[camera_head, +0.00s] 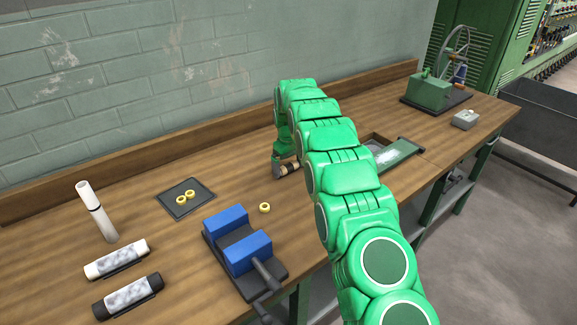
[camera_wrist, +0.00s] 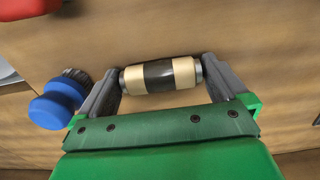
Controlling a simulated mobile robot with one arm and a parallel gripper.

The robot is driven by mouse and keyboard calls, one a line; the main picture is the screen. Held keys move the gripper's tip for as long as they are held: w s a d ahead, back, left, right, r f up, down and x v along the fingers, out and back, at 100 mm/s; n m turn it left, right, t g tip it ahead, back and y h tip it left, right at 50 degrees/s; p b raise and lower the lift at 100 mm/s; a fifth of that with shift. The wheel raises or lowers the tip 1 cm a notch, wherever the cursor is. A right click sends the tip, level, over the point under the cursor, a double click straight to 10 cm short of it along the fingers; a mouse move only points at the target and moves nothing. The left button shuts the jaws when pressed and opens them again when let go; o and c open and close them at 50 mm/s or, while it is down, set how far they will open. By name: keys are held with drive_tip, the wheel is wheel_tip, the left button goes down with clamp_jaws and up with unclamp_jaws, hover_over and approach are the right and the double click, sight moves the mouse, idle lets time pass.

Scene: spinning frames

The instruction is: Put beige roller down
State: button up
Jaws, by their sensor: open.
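The beige roller (camera_wrist: 184,72), with a black middle band and grey ends, lies between the fingertips of my gripper (camera_wrist: 162,76) in the wrist view. The fingers stand apart at its two ends; any small gap there is too fine to tell. Wooden bench top shows behind the roller, and it looks to be at or very near the surface. In the head view my gripper (camera_head: 286,168) is low over the bench, beyond the blue vise, partly hidden by my green arm.
A blue vise (camera_head: 238,240), a yellow ring (camera_head: 265,208), a dark mat (camera_head: 171,207) with rings, a white tube (camera_head: 96,210), and white (camera_head: 117,259) and black (camera_head: 128,296) rollers occupy the bench's left. A blue-knobbed object (camera_wrist: 60,105) sits beside the left finger.

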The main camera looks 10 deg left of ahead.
sight(290, 166)
wheel_tip(290, 166, up, 12)
idle(0.6)
drive_tip(key=shift+r, duration=0.1)
drive_tip(key=s+d+r+m, duration=0.2)
drive_tip(key=s+d+r, duration=0.2)
drive_tip(key=s+d, duration=0.3)
drive_tip(key=s+d+r+m+g, duration=0.1)
drive_tip(key=s+d+r, duration=0.45)
drive_tip(key=s, duration=0.25)
drive_tip(key=s+d+r+m, duration=0.2)
drive_tip(key=s+d+r, duration=0.2)
drive_tip(key=s+d, duration=0.3)
drive_tip(key=s+d+f+m, duration=0.1)
drive_tip(key=s+d+f, duration=0.1)
drive_tip(key=s, duration=1)
drive_tip(key=s+d+f+m, duration=0.1)
drive_tip(key=s+d+f, duration=0.2)
drive_tip(key=s, duration=1)
drive_tip(key=s+d+f+m, duration=0.2)
drive_tip(key=s+d, duration=0.1)
drive_tip(key=s, duration=0.9)
drive_tip(key=shift+s+f+g, duration=0.2)
drive_tip(key=shift+s+g, duration=0.2)
